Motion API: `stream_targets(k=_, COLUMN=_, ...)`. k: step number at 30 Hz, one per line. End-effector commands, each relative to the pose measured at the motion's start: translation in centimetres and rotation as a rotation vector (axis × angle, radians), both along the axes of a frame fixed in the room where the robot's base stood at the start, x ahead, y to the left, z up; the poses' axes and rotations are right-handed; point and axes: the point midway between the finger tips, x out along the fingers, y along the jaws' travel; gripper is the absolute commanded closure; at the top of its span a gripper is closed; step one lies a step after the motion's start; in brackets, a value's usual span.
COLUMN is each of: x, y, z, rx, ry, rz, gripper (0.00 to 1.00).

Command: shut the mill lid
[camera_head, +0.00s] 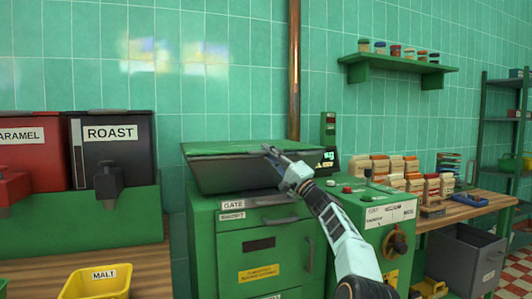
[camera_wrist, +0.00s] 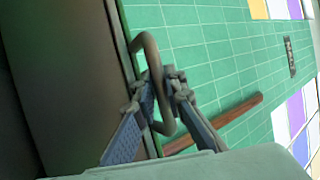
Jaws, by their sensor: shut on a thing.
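The green mill (camera_head: 262,250) stands in the middle of the head view, with a dark hopper (camera_head: 228,178) on top. Its green lid (camera_head: 225,147) lies nearly flat over the hopper; I cannot tell if a gap is left under its edge. My gripper (camera_head: 268,152) is at the lid's front right edge. In the wrist view, my gripper (camera_wrist: 160,85) is shut on a loop-shaped handle (camera_wrist: 140,42) beside a dark panel (camera_wrist: 75,75) with a green edge. The handle is hidden behind my fingers in the head view.
A copper pipe (camera_head: 294,70) runs up the wall behind the mill. Roast (camera_head: 113,155) and caramel (camera_head: 35,160) bins stand left, above a yellow malt tub (camera_head: 97,282). A control box (camera_head: 375,215) and a wooden bench (camera_head: 470,210) stand right.

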Motion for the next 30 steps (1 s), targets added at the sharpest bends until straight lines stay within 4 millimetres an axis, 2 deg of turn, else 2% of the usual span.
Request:
stream_targets(k=1, x=0.1, y=0.03, z=-0.87, rx=-0.006, ry=0.002, rz=0.006, gripper=1.0)
stream_targets(k=16, x=0.35, y=0.06, z=-1.72, rx=-0.01, ry=0.01, rz=0.007, gripper=1.0)
stream_targets(k=17, x=0.36, y=0.06, z=-1.74, rx=-0.01, ry=0.01, rz=0.007, gripper=0.87)
stream_targets(k=21, x=0.37, y=0.06, z=-1.65, rx=-0.01, ry=0.009, rz=0.005, gripper=0.72)
stream_targets(k=30, x=0.26, y=0.0, z=-1.08, rx=-0.005, ry=0.005, rz=0.003, gripper=0.71)
